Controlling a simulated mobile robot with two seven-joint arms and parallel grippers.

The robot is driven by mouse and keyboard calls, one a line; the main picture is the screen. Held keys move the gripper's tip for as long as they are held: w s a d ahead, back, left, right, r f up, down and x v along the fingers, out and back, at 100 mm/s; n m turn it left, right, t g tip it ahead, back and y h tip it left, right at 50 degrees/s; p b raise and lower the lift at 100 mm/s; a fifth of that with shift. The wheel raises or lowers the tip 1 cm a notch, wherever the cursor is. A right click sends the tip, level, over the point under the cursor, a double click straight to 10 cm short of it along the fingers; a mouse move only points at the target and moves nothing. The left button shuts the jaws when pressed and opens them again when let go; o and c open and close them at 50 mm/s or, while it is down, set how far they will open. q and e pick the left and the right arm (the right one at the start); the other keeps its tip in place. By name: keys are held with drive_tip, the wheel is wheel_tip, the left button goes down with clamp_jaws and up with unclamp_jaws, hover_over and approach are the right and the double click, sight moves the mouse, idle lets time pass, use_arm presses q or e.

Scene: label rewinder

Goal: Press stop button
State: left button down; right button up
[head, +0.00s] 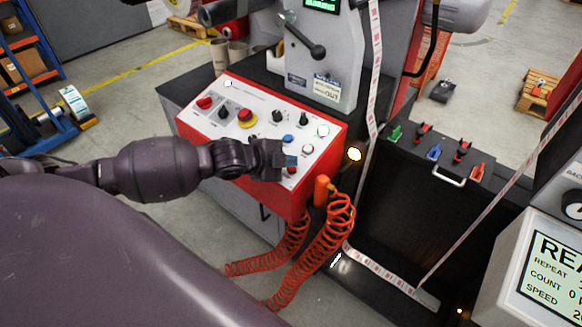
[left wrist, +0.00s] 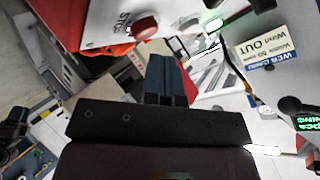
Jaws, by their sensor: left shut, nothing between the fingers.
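The control panel (head: 215,122) is a white-topped red box with several knobs and buttons. A red button (head: 292,170) on its right part shows just past my left fingertips, partly hidden by them. In the left wrist view a red button (left wrist: 145,27) stands out from the white panel face beside partly legible lettering. My left gripper (head: 290,160) is over the panel's near right part, and its fingers are shut and empty. Contact is not visible. My right gripper is not in view.
A yellow-based red mushroom button (head: 246,116), a red knob (head: 205,102) and a blue button (head: 288,138) share the panel. An orange pendant (head: 321,190) with coiled cable hangs at its right side. The label web (head: 374,90) runs down to the right.

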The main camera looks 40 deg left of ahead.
use_arm(q)
drive_tip(key=shift+f, duration=0.15)
drive_tip(key=shift+w+f, duration=0.15)
drive_tip(key=shift+f, duration=0.1)
drive_tip(key=shift+w+f, duration=0.1)
drive_tip(key=shift+f, duration=0.3)
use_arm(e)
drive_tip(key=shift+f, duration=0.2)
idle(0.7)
use_arm(q)
drive_tip(key=shift+r, duration=0.1)
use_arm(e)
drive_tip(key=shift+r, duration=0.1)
use_arm(q)
drive_tip(key=shift+s+r+p, duration=0.25)
drive_tip(key=shift+r+p, duration=0.45)
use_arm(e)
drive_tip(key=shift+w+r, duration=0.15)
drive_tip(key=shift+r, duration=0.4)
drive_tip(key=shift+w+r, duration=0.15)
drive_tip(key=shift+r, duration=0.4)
use_arm(q)
drive_tip(key=shift+r, duration=0.1)
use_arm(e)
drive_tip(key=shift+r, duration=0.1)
